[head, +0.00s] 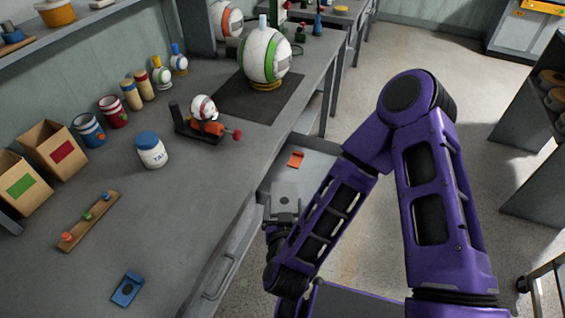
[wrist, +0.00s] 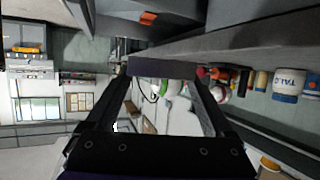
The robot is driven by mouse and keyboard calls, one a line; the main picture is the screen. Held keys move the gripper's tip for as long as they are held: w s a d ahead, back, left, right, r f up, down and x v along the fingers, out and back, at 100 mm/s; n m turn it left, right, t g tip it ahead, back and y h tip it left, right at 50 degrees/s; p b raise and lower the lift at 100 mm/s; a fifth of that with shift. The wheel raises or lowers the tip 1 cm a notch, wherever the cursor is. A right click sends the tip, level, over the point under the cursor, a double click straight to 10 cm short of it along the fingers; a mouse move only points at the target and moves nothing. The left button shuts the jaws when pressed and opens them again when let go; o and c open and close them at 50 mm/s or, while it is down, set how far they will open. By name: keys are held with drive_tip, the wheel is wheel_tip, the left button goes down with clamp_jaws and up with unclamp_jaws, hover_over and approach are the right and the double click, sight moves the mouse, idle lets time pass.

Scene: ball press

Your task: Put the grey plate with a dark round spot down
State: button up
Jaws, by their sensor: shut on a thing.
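The grey plate (head: 285,192) with a dark round spot is held in my gripper (head: 283,214), beside the bench's front edge and over or near the open drawer (head: 320,163). I cannot tell from the head view how high it is above the drawer. In the wrist view my gripper (wrist: 163,77) has its two fingers on the plate, which shows edge-on as a dark bar (wrist: 160,67).
An orange piece (head: 296,160) lies in the drawer. A blue plate with a dark spot (head: 128,289) lies on the bench (head: 200,210). A white jar (head: 151,152), a small press (head: 205,126) and a large striped ball (head: 264,57) stand further back. The bench middle is clear.

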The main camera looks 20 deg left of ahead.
sight(284, 203)
drive_tip(key=shift+w+a, duration=0.15)
drive_tip(key=shift+w, duration=0.1)
drive_tip(key=f+x, duration=0.1)
drive_tip(key=x, duration=1.5)
drive_tip(key=shift+s+f+b, duration=0.3)
drive_tip(key=shift+s+b, duration=0.05)
drive_tip(key=shift+b, duration=0.1)
drive_tip(key=shift+f+b, duration=0.45)
drive_tip(key=shift+f, duration=0.15)
drive_tip(key=o, duration=1.5)
drive_tip(key=shift+o, duration=0.2)
drive_tip(key=v, duration=0.4)
drive_tip(key=p+v, duration=0.1)
drive_tip(key=v, duration=0.3)
drive_tip(key=r+v, duration=0.1)
drive_tip(key=v, duration=0.3)
drive_tip(key=shift+s, duration=0.1)
